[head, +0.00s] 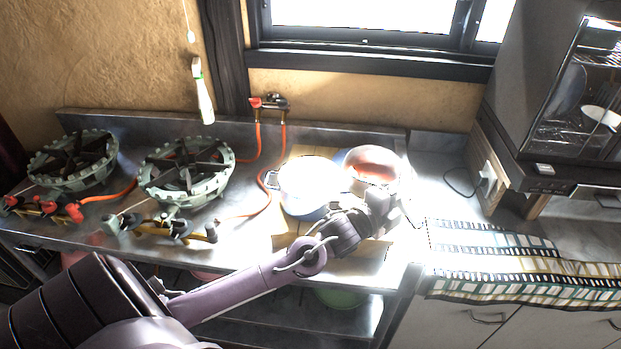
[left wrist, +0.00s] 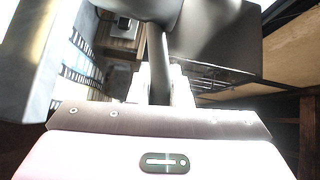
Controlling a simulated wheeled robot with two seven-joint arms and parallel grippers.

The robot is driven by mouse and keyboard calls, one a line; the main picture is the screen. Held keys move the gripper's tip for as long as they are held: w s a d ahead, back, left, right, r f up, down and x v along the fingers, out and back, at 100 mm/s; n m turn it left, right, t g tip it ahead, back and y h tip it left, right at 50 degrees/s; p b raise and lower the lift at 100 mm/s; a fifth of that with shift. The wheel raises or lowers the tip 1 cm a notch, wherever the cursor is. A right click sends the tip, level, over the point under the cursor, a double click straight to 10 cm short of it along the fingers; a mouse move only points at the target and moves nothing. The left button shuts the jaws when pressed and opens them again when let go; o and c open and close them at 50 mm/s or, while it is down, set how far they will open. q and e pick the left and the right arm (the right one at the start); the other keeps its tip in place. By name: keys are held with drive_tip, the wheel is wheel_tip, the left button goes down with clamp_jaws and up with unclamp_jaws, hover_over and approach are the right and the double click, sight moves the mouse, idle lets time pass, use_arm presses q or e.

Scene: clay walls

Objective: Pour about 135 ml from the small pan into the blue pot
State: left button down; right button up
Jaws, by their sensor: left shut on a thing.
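The blue pot (head: 303,208) stands on the counter, its blue side showing low down and its inside washed out by glare. The small pan (head: 372,162) is just right of the pot, with a reddish inside, and its rim overlaps the pot's right edge in the picture. My left gripper (head: 382,202) is in front of the pan. In the left wrist view, the pan's handle (left wrist: 157,65) runs between the fingers, and the gripper is shut on it. I cannot tell the pan's exact tilt or see a stream. My right gripper is not in view.
Two green gas burners (head: 187,172) with orange hoses stand on the left of the metal counter. A board (head: 375,262) lies under the pot area. A patterned cloth (head: 500,262) covers the right counter's edge, and a dark glass-fronted cabinet (head: 570,100) stands behind it.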

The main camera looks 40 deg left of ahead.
sight(399, 166)
use_arm(q)
drive_tip(key=shift+n+y, duration=0.4)
drive_tip(key=shift+n, duration=0.1)
drive_tip(key=w+a+b, duration=0.1)
drive_tip(key=w, duration=0.2)
drive_tip(key=w+a+b, duration=0.1)
drive_tip(key=w+a, duration=0.1)
drive_tip(key=w, duration=0.1)
drive_tip(key=w+a+b, duration=0.1)
drive_tip(key=w+a, duration=0.1)
drive_tip(key=w, duration=0.2)
drive_tip(key=shift+a, duration=0.15)
drive_tip(key=shift+w+a+f+b, duration=0.15)
drive_tip(key=shift+w+f+b, duration=0.2)
drive_tip(key=shift+f+b, duration=0.1)
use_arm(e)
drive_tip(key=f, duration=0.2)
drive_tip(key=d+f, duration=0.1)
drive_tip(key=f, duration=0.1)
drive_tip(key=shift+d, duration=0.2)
use_arm(q)
drive_tip(key=shift+s, duration=0.1)
